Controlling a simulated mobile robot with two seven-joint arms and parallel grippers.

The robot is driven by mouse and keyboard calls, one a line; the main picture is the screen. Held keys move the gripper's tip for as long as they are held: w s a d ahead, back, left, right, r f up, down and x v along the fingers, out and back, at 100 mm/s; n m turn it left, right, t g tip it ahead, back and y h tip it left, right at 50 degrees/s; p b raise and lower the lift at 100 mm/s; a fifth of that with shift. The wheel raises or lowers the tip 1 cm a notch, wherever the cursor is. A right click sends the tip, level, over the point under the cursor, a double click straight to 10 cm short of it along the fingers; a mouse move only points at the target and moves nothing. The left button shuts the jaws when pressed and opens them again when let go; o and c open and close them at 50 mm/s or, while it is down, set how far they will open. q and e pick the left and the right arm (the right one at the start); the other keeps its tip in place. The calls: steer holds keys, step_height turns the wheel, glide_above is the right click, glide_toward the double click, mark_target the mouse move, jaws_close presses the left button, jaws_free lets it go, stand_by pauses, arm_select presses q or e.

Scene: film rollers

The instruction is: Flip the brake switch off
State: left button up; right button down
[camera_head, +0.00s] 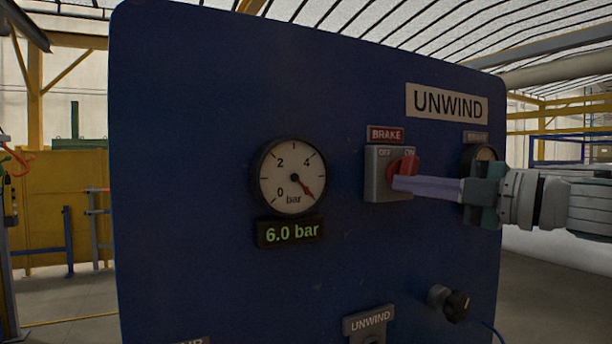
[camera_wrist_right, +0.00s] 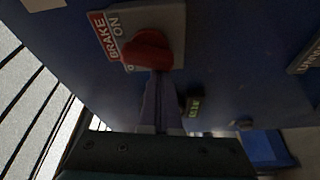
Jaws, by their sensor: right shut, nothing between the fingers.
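The brake switch is a red knob (camera_head: 403,170) on a grey plate (camera_head: 377,180) marked OFF and ON, under a red BRAKE label (camera_head: 386,134). The knob leans to the right, toward ON. My right gripper (camera_head: 396,184) comes in from the right with its fingers shut and empty. Its fingertips are at the lower part of the red knob; I cannot tell whether they touch it. In the right wrist view the red knob (camera_wrist_right: 147,48) lies just beyond the fingertips (camera_wrist_right: 158,74). My left gripper is not in view.
The blue UNWIND panel (camera_head: 220,110) carries a pressure gauge (camera_head: 291,177) and a 6.0 bar display (camera_head: 291,232). A second gauge (camera_head: 484,155) is partly hidden behind my right gripper. A black knob (camera_head: 456,306) sticks out lower right. A grey UNWIND box (camera_head: 369,325) is at the bottom.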

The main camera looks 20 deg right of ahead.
steer(key=shift+d+f+n+g, duration=0.15)
steer(key=shift+n+g, duration=0.1)
steer(key=shift+n, duration=0.35)
steer(key=shift+d+r+n+g, duration=0.1)
steer(key=shift+n+g, duration=0.15)
steer(key=shift+n, duration=0.35)
steer(key=shift+d+f+n+g+h+p, duration=0.15)
steer(key=shift+n+g+h+p, duration=0.15)
steer(key=shift+n+p, duration=0.7)
steer(key=n, duration=0.1)
steer(key=n+h+p, duration=0.1)
steer(key=n, duration=0.1)
steer(key=d+n+p, duration=0.1)
steer(key=shift+f+n+g+h, duration=0.25)
steer(key=shift+n+g+h, duration=0.05)
steer(key=shift+g, duration=0.1)
steer(key=shift+d, duration=0.1)
steer(key=shift+f, duration=0.15)
